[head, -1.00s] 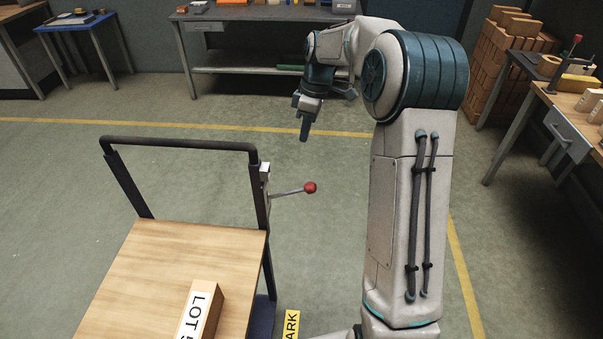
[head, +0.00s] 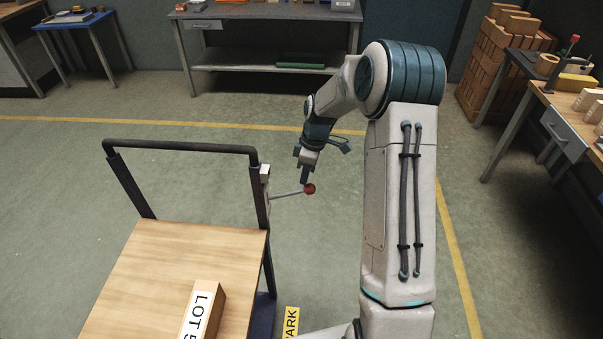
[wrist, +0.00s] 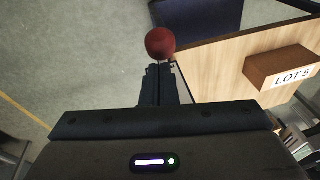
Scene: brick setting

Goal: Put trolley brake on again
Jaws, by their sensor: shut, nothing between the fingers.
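The trolley (head: 185,262) has a wooden deck and a dark push frame, and stands at the lower left of the head view. Its brake lever (head: 287,194) sticks out to the right from the frame's right post, roughly level, with a red knob (head: 309,189) at its end. My gripper (head: 304,181) is shut and empty, its fingers pointing down right by the knob. In the wrist view the red knob (wrist: 160,43) shows just beyond the closed fingertips (wrist: 159,68). I cannot tell whether they touch it. The knob hides part of the lever there.
A brick block labelled LOT 5 (head: 207,308) lies on the deck. A yellow sign ending in "ARK" (head: 291,322) is beside the trolley. A workbench (head: 265,60) stands at the back, and a bench with a drawer (head: 565,130) at the right. The floor between is open.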

